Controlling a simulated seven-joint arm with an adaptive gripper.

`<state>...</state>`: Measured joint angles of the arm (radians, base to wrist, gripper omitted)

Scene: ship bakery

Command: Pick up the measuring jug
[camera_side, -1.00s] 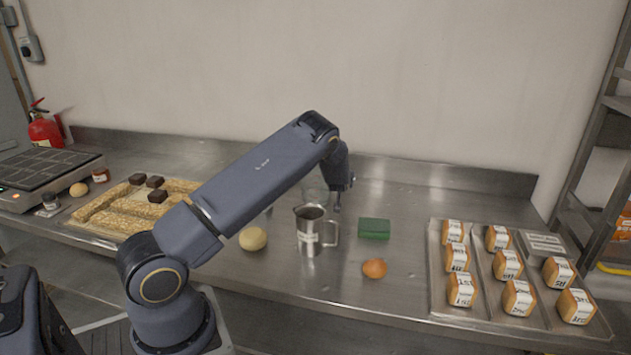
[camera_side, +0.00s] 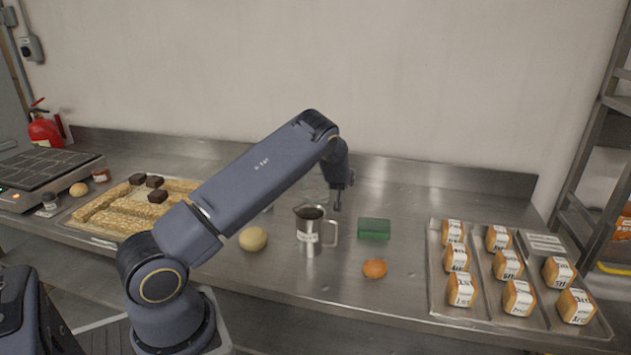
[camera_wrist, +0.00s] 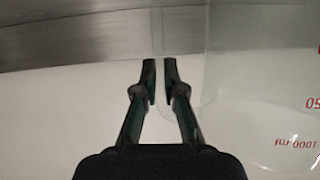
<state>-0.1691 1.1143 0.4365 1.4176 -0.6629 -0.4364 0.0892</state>
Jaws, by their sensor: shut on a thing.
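The measuring jug is clear, with red print on its wall (camera_wrist: 265,110) in the wrist view. In the side view it is a faint clear shape (camera_side: 314,190) behind a steel pitcher. My gripper (camera_wrist: 161,80) is shut on a clear, hard-to-see part of the jug, with a narrow gap between the fingers. Which part they hold, I cannot tell. In the side view my gripper (camera_side: 343,204) points down at the jug's right side, behind the pitcher's handle. The jug's base is hidden, so I cannot tell whether it touches the counter.
The steel pitcher (camera_side: 309,238) stands in front of the jug. A green sponge (camera_side: 374,228), an orange-brown bun (camera_side: 375,268) and a pale dough ball (camera_side: 253,239) lie nearby. A tray (camera_side: 436,285) of labelled loaves is at right, a pastry tray (camera_side: 84,229) at left.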

